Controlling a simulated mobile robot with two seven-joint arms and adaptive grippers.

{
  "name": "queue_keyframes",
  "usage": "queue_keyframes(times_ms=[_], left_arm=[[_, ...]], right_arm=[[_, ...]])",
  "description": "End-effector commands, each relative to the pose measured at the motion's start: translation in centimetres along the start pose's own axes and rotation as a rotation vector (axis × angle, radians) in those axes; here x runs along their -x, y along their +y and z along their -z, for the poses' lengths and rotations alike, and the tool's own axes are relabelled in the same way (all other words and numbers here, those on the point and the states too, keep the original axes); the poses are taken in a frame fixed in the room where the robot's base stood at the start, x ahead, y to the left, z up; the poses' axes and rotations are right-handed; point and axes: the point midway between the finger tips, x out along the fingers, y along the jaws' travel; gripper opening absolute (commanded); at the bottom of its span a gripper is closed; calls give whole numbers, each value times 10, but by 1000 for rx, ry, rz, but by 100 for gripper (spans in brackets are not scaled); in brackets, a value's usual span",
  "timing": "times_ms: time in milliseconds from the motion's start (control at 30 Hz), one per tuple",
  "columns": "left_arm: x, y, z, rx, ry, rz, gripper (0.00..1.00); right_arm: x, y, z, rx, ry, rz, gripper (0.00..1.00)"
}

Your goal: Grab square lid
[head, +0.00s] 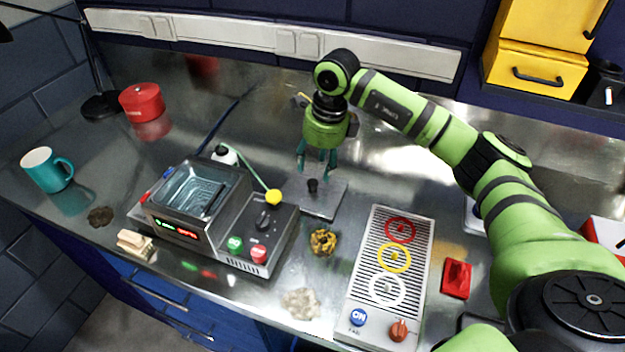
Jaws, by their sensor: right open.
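The square lid (325,204) is a flat grey metal plate with a black knob (312,186) on top. It lies on the steel bench just right of the grey bath device (205,212). My right gripper (314,172) points down over the lid, open, its two teal fingers apart. The fingertips are close to the knob, one on each side of it in the picture; I cannot tell whether they touch it. My left gripper is not in view.
The bath device has an open basin and a yellow-tipped lever (273,197). A panel with coloured rings (374,261) stands front right, beside a red switch (456,278). A brass-coloured part (322,242) lies in front of the lid. A teal mug (45,170) and red tin (142,102) stand left.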

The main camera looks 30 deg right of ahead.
Motion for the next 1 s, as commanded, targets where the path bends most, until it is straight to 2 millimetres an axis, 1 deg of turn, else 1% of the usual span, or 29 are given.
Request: queue_keyframes(times_ms=[33, 100, 233, 300, 400, 633, 667, 700, 767, 800, 1000], left_arm=[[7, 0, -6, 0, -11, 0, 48], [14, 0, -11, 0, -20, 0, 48], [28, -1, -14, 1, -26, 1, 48], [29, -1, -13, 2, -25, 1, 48], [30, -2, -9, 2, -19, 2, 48], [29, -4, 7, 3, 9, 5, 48], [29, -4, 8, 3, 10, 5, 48], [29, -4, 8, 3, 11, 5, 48], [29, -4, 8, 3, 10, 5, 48], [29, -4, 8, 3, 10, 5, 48], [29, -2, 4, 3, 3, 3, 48]], right_arm=[[-3, 0, 0, 0, 2, -2, 53], [-11, 1, 0, 0, 3, -4, 53], [-31, 0, -1, -1, 4, -3, 53], [-42, 0, -1, -1, 3, -4, 53], [-51, -1, -1, -1, 2, -1, 53], [-54, -1, -1, 0, 0, 1, 53], [-54, -1, -1, 0, 0, 0, 49], [-54, -1, -1, 0, 0, 0, 33], [-54, -1, -1, 0, 0, 0, 9], [-54, -1, -1, 0, 0, 0, 0], [-53, -1, -1, 0, -1, 1, 0]])
